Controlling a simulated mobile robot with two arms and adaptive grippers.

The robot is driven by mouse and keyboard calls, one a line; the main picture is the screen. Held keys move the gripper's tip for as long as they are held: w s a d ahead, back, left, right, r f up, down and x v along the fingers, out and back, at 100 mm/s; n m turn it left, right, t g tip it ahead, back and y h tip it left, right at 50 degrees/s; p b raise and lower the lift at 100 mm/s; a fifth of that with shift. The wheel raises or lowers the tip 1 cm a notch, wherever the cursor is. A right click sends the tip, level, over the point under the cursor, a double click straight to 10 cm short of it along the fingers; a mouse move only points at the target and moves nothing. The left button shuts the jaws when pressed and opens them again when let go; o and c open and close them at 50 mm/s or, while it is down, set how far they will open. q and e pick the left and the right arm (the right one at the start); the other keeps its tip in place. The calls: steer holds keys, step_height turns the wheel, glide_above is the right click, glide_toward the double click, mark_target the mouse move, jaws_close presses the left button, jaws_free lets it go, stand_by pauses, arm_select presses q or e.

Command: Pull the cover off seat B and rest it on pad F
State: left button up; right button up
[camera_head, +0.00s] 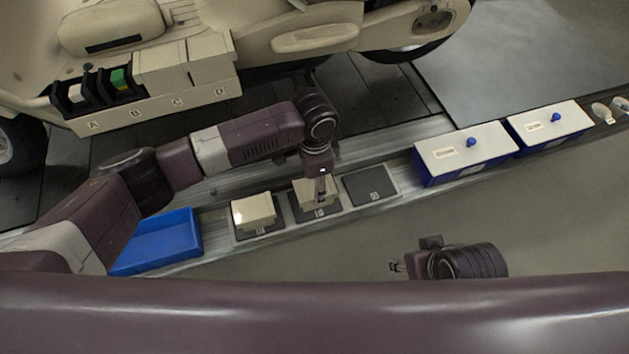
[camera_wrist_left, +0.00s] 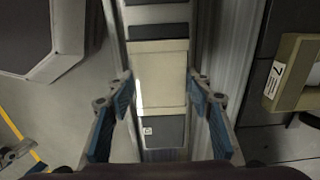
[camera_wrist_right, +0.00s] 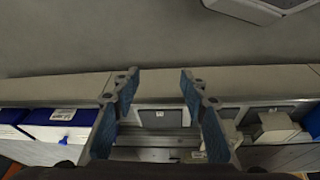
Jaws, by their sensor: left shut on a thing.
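My left gripper (camera_head: 322,190) is shut on a cream block-shaped cover (camera_head: 303,190) at the middle dark pad (camera_head: 300,213) of a row of three. I cannot tell whether the cover touches the pad. The same cover (camera_wrist_left: 160,75) shows between the fingers in the left wrist view. Seat B (camera_head: 121,86) is uncovered, with a green and white piece inside. Seat A (camera_head: 77,94) is also uncovered. A similar cover (camera_head: 254,210) sits on the left pad. The pad letters are too small to read surely. My right gripper (camera_head: 397,266) is open and empty (camera_wrist_right: 160,100), away from the pads.
Seats C and D carry cream covers (camera_head: 160,66) (camera_head: 210,66). The right pad (camera_head: 371,185) is bare. A blue tray (camera_head: 160,240) lies left of the pads. Two blue boxes with white lids (camera_head: 463,150) (camera_head: 548,124) stand to the right.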

arm_select(q)
steer(key=shift+f, duration=0.3)
arm_select(e)
steer(key=shift+r, duration=0.35)
steer(key=shift+f, duration=0.2)
arm_select(q)
steer(key=shift+f, duration=0.1)
arm_select(e)
steer(key=shift+f, duration=0.45)
arm_select(q)
steer(key=shift+f, duration=0.15)
arm_select(e)
steer(key=shift+w+f, duration=0.25)
steer(key=shift+w, duration=0.15)
arm_select(q)
steer(key=shift+p, duration=0.3)
arm_select(e)
steer(key=shift+a+f, duration=0.1)
steer(key=shift+f, duration=0.2)
steer(key=shift+s, duration=0.15)
